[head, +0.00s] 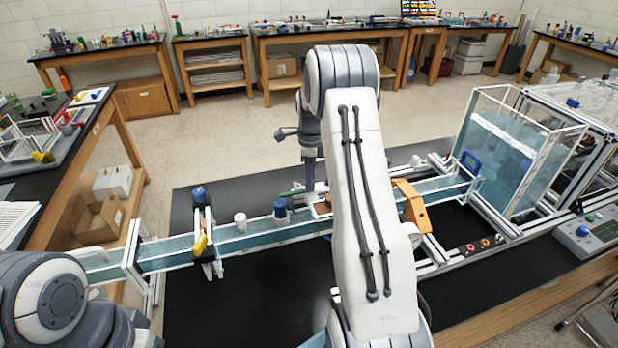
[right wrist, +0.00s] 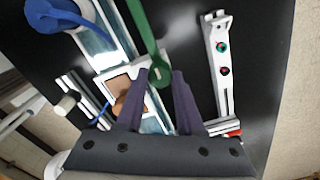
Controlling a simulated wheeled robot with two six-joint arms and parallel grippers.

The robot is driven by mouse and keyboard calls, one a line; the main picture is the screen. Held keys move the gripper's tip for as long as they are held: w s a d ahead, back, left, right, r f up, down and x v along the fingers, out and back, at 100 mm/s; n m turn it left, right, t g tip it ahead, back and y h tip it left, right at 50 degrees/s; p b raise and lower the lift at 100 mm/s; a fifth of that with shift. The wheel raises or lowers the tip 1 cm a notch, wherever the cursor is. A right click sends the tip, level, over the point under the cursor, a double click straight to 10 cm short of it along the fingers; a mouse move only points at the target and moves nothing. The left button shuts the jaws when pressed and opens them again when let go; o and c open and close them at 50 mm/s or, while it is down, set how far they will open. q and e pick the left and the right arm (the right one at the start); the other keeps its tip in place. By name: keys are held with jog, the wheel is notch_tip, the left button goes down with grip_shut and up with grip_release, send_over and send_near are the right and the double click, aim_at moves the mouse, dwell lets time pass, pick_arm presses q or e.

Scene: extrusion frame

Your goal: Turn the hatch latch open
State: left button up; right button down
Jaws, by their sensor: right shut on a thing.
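My right gripper (right wrist: 161,78) is shut on the round end of a green lever (right wrist: 143,28) in the right wrist view. The lever runs up and slightly left from the fingertips; I take it to be the hatch latch. Beside it, left of the fingers, is a pale frame with a brown panel (right wrist: 117,87), partly hidden by a finger. In the head view, my right gripper (head: 309,187) points down over the water channel, and a bit of the green lever (head: 291,192) shows left of it. My own arm hides much of this area. My left gripper is out of view.
The water channel (head: 262,234) crosses the black table toward a clear tank (head: 509,150). A blue-capped part (head: 281,211) and a white cup (head: 240,221) stand by the channel, left of the gripper. An orange bracket (head: 411,205) stands right of my arm.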

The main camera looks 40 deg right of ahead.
jog(key=shift+d+r, duration=0.1)
jog(key=c, duration=0.5)
grip_release()
jog(key=shift+r, duration=0.25)
notch_tip(320, 180, up, 10)
jog(key=b, duration=0.2)
jog(key=shift+b, duration=0.4)
